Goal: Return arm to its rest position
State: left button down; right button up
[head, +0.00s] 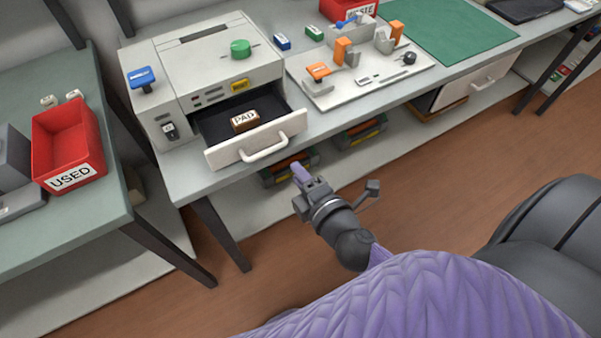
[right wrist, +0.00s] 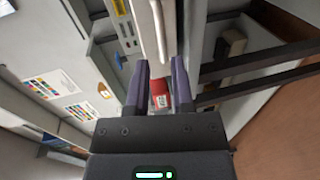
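My right gripper (head: 301,174) is in the head view, in front of the workbench and just below and to the right of the open drawer's handle. Its purple fingers stand apart in the right wrist view (right wrist: 161,75), with no object visibly held. The drawer (head: 258,140) of the grey machine is pulled out, and its handle (head: 266,148) is apart from the fingers. A brown block marked PAD (head: 244,120) lies in the drawer. In the right wrist view a red labelled thing (right wrist: 160,96) shows between the fingers, seemingly farther off. My left gripper is not in view.
The grey machine (head: 205,75) has a blue knob and a green knob. A red USED bin (head: 68,145) stands on the left table. A white board with orange-topped fixtures (head: 340,90) and a green mat (head: 450,35) lie right of the machine. A shelf is below.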

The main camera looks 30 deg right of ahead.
jog(key=s+d+f+m+g, duration=0.1)
jog(key=s+f+m+g, duration=0.3)
jog(key=s+f, duration=0.55)
jog(key=s+d+f+m+g, duration=0.1)
jog(key=s+f+m+g, duration=0.35)
jog(key=f, duration=0.95)
jog(key=s+f+m+g, duration=0.3)
jog(key=s, duration=0.5)
jog(key=s+f+m+g, duration=0.3)
jog(key=s+f+m, duration=0.1)
jog(key=s, duration=0.5)
jog(key=shift+d+g+h, duration=0.35)
jog(key=shift+h, duration=0.05)
